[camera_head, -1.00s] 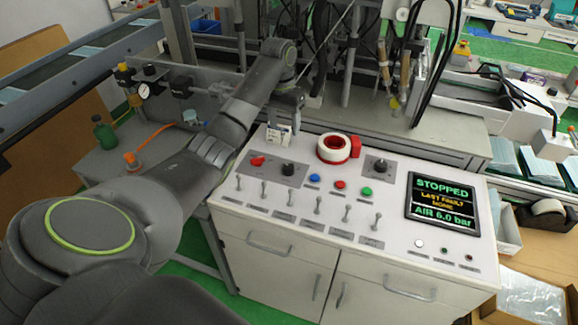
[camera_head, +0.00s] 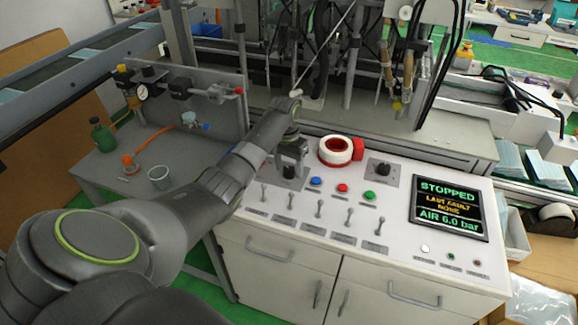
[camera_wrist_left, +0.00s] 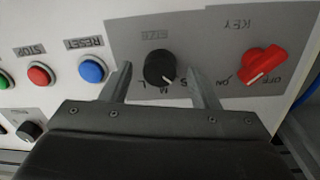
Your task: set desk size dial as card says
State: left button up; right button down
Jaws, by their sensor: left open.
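The size dial (camera_wrist_left: 160,68) is a black round knob with a pale pointer mark, on a grey plate lettered SIZE, with S, M and L beside it. The exact letter at the pointer is hard to tell. My left gripper (camera_head: 290,172) points down over the desk's left plate. In the left wrist view its fingers (camera_wrist_left: 160,72) are open, one on each side of the dial, with visible gaps. In the head view the gripper mostly hides the dial. The card is not visible now. My right gripper is not in view.
A red key switch (camera_wrist_left: 263,64) sits close beside the dial, and a blue reset button (camera_wrist_left: 92,69) on the other side. Toggle switches (camera_head: 319,208) line the front. The screen (camera_head: 448,207) reads STOPPED.

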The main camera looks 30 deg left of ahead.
pick_arm(q)
jog(key=shift+f, duration=0.1)
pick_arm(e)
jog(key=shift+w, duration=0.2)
pick_arm(q)
jog(key=shift+c, duration=0.8)
jog(key=c, duration=0.8)
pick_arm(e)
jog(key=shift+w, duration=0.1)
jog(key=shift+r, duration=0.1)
